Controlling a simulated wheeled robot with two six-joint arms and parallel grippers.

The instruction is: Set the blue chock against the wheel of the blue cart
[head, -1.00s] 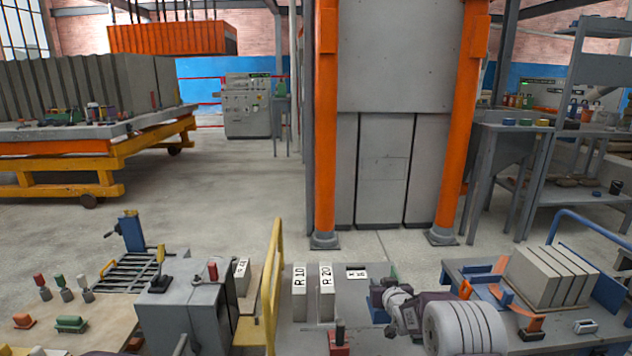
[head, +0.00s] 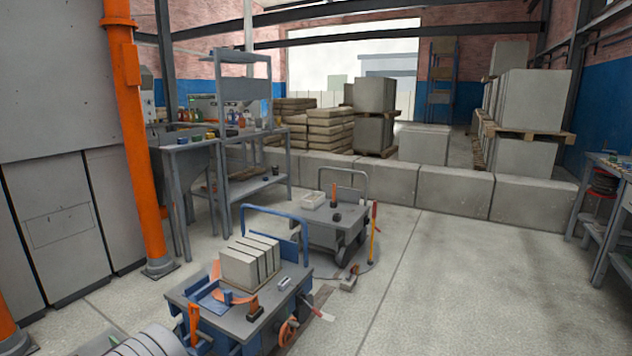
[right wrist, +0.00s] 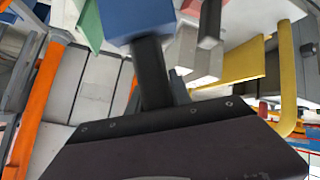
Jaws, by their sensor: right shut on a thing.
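The blue cart (head: 240,312) stands at the lower middle of the head view, with a blue push handle and several grey slabs (head: 250,262) on top. A round orange part (head: 288,332), which looks like its wheel, shows at its right side, low down. In the right wrist view my right gripper (right wrist: 147,42) is shut on a blue block (right wrist: 138,16), which looks like the blue chock. Its upper part is cut off by the frame. The right gripper is outside the head view, and my left gripper is in neither current view.
A second, grey cart (head: 338,228) stands just behind the blue cart. A red-and-yellow upright handle (head: 374,235) and a small block (head: 349,282) are beside it. Concrete blocks (head: 460,190) line the back. The floor (head: 470,290) to the right is open.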

